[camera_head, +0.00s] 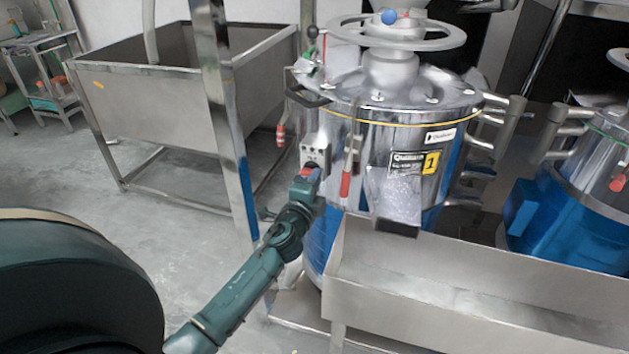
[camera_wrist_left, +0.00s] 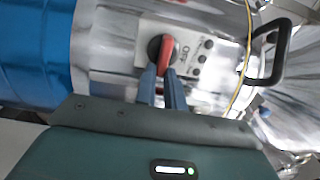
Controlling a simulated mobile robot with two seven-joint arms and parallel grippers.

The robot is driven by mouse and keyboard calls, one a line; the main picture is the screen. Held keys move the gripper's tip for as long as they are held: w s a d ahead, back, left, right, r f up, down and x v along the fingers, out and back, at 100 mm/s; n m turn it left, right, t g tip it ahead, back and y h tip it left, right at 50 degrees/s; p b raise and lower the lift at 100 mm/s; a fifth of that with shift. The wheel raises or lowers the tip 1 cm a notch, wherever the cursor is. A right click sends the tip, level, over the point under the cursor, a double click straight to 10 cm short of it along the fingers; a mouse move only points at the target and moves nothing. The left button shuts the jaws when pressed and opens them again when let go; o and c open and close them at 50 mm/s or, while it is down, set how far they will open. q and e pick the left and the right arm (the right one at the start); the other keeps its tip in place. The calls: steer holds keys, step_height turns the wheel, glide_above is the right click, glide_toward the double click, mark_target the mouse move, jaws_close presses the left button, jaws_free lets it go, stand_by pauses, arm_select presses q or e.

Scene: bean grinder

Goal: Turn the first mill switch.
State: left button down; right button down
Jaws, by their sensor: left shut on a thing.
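The first mill (camera_head: 395,105) is a shiny steel drum with a blue lower part and a yellow label "1". Its switch box (camera_head: 316,152) is a pale plate on the drum's left side. The switch is a red handle on a black round base; it shows clearly in the left wrist view (camera_wrist_left: 166,50), beside the letters "OFF". My left gripper (camera_head: 307,178) reaches the switch, and its two blue fingers (camera_wrist_left: 163,82) are shut on the red handle. The finger tips cover the handle's lower end in the wrist view. My right gripper is not in view.
A black handle (camera_wrist_left: 270,52) juts from the drum beside the switch plate. A steel trough (camera_head: 450,280) stands in front of the mill. A steel post (camera_head: 225,110) and an open steel tank (camera_head: 150,95) are at left. A second mill (camera_head: 575,200) is at right.

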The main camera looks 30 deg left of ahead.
arm_select(q)
steer(key=c, duration=1.5)
jaws_free()
steer(key=b+v, duration=0.1)
steer(key=v, duration=1.2)
steer(key=shift+s, duration=0.15)
steer(key=shift+f, duration=0.1)
